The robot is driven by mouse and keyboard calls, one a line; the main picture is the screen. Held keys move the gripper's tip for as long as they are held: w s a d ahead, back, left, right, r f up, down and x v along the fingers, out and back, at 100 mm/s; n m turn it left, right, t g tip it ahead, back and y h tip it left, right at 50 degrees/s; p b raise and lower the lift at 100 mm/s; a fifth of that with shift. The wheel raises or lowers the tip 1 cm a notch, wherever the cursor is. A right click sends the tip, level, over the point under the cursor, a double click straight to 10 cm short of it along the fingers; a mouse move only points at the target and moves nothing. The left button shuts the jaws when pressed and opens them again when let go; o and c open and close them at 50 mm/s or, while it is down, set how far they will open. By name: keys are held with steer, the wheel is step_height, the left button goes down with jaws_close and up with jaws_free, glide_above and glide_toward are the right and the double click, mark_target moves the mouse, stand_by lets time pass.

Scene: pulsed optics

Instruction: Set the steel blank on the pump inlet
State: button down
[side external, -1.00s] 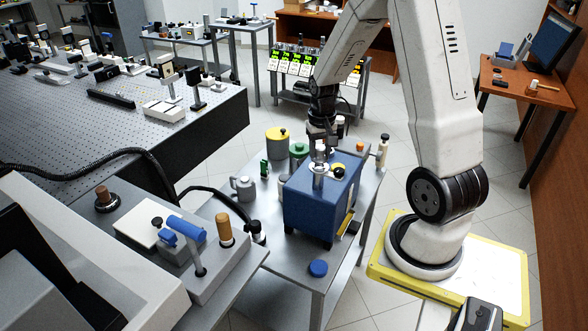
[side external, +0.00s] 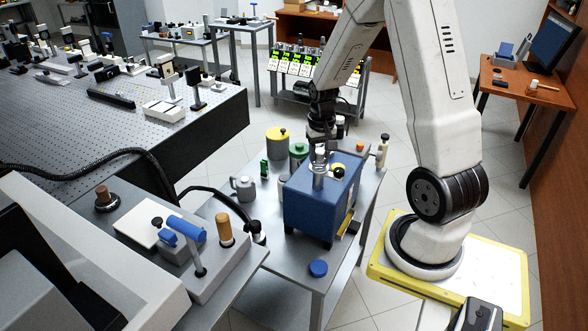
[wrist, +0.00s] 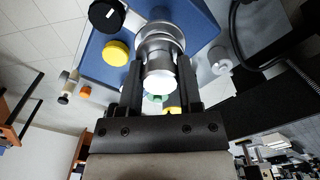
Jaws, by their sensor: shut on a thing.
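The pump is a blue box (side external: 315,205) on a small steel table, and its blue top also shows in the wrist view (wrist: 200,22). The pump inlet (side external: 318,170) is a silver flanged stub on its top; in the wrist view it is a shiny round flange (wrist: 162,32) just beyond the fingers. My gripper (wrist: 160,88) is shut on the steel blank (wrist: 160,81), a small pale round piece between the two fingers. In the side view my gripper (side external: 320,145) hangs upright just above the inlet. Whether the blank touches the inlet cannot be told.
A yellow cap (wrist: 116,52) and a black knob (wrist: 106,15) stand on the pump top beside the inlet. A yellow-lidded can (side external: 278,140), a green-topped can (side external: 298,152), a grey jug (side external: 243,188) and a blue cap (side external: 318,267) are on the table.

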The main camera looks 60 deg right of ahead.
steer(key=shift+f, duration=0.55)
stand_by(0.5)
steer(key=shift+c, duration=1)
jaws_free()
steer(key=shift+r, duration=3.9)
step_height(320, 180, up, 4)
steer(key=shift+f, duration=0.1)
